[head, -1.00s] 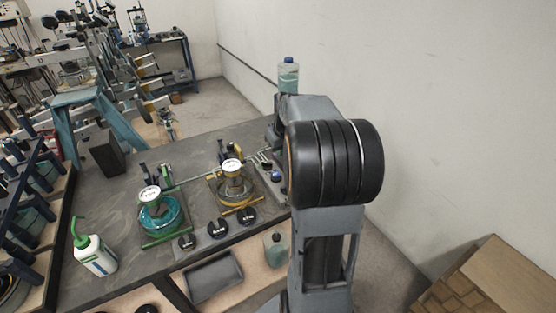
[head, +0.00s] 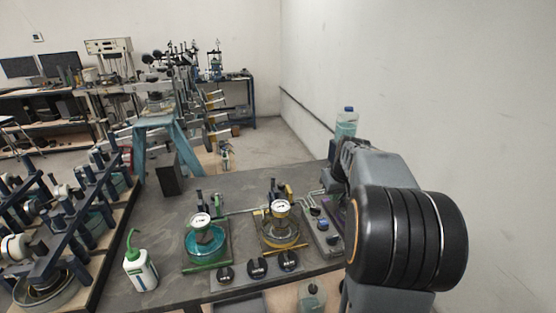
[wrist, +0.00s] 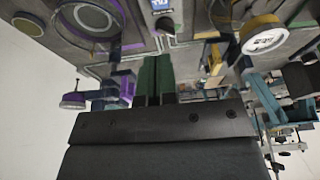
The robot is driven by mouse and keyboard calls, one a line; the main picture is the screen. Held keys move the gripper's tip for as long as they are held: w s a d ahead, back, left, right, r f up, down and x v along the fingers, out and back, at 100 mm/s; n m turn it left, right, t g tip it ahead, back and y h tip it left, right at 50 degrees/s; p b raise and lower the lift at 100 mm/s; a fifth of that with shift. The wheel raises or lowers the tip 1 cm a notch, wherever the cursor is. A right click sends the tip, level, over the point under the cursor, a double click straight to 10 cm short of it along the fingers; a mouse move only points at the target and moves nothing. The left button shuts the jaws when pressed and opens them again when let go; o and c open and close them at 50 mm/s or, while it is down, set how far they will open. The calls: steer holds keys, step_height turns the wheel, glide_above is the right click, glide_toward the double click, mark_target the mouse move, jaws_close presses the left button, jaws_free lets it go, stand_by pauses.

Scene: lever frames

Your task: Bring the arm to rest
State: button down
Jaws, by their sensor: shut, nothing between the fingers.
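My arm (head: 410,238) is folded at the right of the head view, over the right end of the bench. Its end is hidden there behind the arm's own links. In the wrist view, my gripper (wrist: 155,75) shows two dark green fingers side by side, shut with nothing between them. It points toward the bench equipment, and no contact is visible. A yellow-framed device with a white dial (wrist: 267,38) is to the right of the fingers. Purple parts (wrist: 75,100) are to the left.
The dark bench (head: 165,212) holds a green-framed dial device (head: 205,240), a yellow-framed one (head: 280,228), several black knobs (head: 257,266) and a green-nozzled bottle (head: 140,268). A clear bottle (head: 346,122) stands behind my arm. A bare wall (head: 400,80) is at the right.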

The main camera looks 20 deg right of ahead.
steer(key=s+a, duration=0.7)
steer(key=a, duration=0.4)
steer(key=s+a+f+n, duration=0.1)
steer(key=s+a, duration=0.6)
steer(key=a, duration=0.4)
steer(key=shift+s+a+t, duration=0.25)
steer(key=shift+a+t, duration=0.05)
steer(key=shift+t, duration=0.1)
